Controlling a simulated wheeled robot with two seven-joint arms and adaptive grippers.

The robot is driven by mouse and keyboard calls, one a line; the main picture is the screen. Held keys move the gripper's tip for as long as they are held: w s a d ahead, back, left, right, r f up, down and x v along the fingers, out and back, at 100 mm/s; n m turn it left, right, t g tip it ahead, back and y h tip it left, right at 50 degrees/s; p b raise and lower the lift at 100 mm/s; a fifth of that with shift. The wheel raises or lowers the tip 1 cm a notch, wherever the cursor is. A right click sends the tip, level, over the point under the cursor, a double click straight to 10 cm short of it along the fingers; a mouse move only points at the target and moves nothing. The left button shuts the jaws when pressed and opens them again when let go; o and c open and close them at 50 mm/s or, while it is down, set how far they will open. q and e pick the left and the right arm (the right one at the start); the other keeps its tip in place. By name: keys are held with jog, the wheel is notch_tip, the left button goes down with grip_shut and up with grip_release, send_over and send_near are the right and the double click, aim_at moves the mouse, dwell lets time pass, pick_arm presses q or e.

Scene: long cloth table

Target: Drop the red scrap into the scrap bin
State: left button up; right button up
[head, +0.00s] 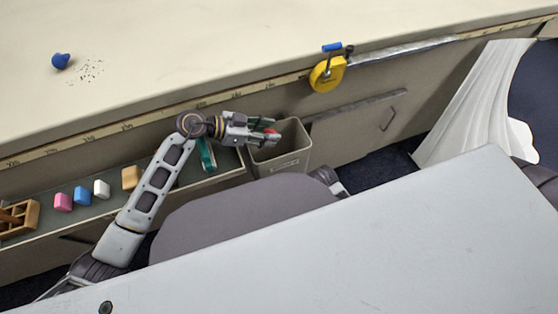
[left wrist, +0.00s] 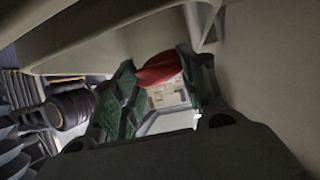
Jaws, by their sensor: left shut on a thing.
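My left gripper (head: 268,130) is shut on the red scrap (head: 272,131), a small red piece at its fingertips. In the head view the gripper is over the open mouth of the scrap bin (head: 286,165), a grey-beige box standing against the table side. The left wrist view shows the red scrap (left wrist: 160,69) pinched between the green-padded fingers (left wrist: 155,80), with pale walls around it. The bin's inside is mostly hidden. My right gripper is not visible.
A shelf below the table edge holds pink (head: 63,201), blue (head: 82,196), white (head: 101,189) and tan blocks (head: 131,177) and a green item (head: 207,155). A yellow tape measure (head: 327,73) hangs at the table edge. White cloth (head: 475,105) drapes at the right.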

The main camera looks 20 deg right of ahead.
pick_arm(q)
jog(key=shift+f, duration=0.1)
dwell(0.3)
jog(key=o, duration=0.8)
jog(key=shift+r, duration=5)
